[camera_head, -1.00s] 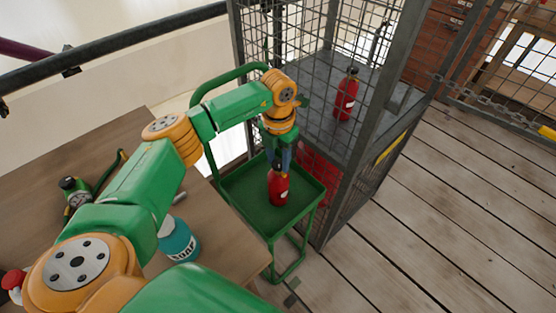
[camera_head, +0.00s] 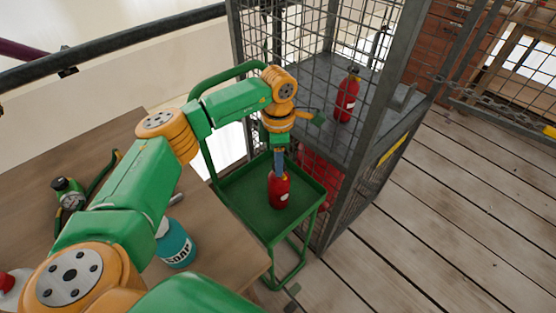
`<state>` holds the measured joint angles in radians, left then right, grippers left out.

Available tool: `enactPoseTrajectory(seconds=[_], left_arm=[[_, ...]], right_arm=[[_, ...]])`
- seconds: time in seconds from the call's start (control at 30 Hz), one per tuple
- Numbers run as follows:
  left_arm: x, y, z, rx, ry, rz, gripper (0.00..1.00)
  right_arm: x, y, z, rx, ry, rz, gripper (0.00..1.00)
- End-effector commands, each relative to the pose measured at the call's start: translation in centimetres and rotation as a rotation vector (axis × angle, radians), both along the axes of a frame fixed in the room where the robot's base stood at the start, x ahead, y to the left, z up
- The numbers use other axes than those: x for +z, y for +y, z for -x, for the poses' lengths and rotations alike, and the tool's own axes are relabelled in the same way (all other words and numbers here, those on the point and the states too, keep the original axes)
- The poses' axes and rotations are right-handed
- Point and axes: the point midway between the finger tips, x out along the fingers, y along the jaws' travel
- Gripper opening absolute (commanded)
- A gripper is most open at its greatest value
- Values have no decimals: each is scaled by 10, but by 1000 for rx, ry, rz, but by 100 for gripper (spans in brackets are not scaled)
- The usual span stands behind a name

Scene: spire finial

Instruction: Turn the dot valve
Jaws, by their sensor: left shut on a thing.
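A red bottle (camera_head: 279,193) with a small white mark stands upright in the green tray of a trolley (camera_head: 237,200). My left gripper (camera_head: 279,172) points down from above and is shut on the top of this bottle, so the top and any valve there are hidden. A second red bottle (camera_head: 347,97) with a dark top stands on the grey shelf inside the mesh cage. I cannot make out a dot on either bottle. My right gripper is not in view.
The mesh cage (camera_head: 362,150) stands close to the trolley's right side. The wooden table (camera_head: 225,243) at left holds a gauge with a hose (camera_head: 70,193) and a blue soap bottle (camera_head: 175,246). The plank floor (camera_head: 460,220) at right is clear.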

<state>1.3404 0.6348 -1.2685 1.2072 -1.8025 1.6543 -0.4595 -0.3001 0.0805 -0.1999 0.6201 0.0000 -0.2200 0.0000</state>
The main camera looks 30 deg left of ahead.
Motion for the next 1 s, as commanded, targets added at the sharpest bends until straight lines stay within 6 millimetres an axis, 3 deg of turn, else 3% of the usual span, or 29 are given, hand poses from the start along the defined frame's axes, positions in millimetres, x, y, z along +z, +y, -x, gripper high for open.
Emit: enactPoseTrajectory(seconds=[1.0], left_arm=[[-1, 0, 1, -79, 5, -1, 0]], right_arm=[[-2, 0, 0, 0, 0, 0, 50]])
